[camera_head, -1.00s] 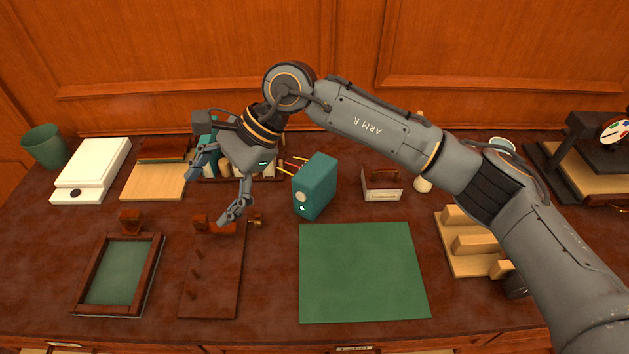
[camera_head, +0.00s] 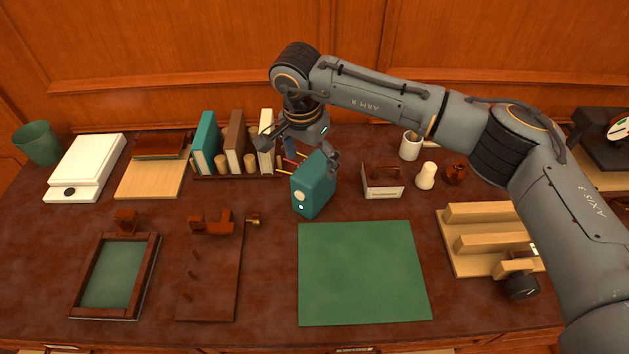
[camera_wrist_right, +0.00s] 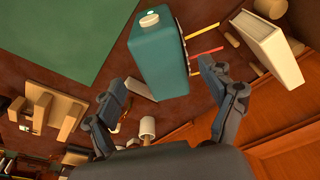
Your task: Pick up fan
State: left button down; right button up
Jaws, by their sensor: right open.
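I cannot make out anything that is plainly a fan. My right gripper (camera_head: 302,152) is open and empty, pointing down over the back of a teal box (camera_head: 313,188). The box stands upright and has a pale round knob and a small light on its front. In the right wrist view the teal box (camera_wrist_right: 160,56) lies ahead between the spread fingers of the right gripper (camera_wrist_right: 163,88). I cannot tell whether a finger touches it. My left gripper is in no view.
Books (camera_head: 235,150) in a rack stand left of the gripper, close by. Pencils (camera_head: 291,163) lie behind the box. A card holder (camera_head: 382,183) and a white bottle (camera_head: 426,176) stand to the right. A flat green mat (camera_head: 362,272) lies in front. A wooden stepped rack (camera_head: 470,262) is at right.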

aim_at(313, 168)
jog(key=f, duration=0.1)
jog(key=f+p, duration=0.1)
jog(key=w+f+p, duration=0.1)
jog(key=f, duration=0.1)
jog(key=shift+d, duration=0.3)
jog(key=shift+w+d+f, duration=0.1)
jog(key=shift+w+f, duration=0.05)
jog(key=shift+f, duration=0.45)
jog(key=c, duration=1.5)
jog(key=shift+r, duration=0.1)
jog(key=shift+c, duration=0.2)
jog(key=shift+r, duration=0.1)
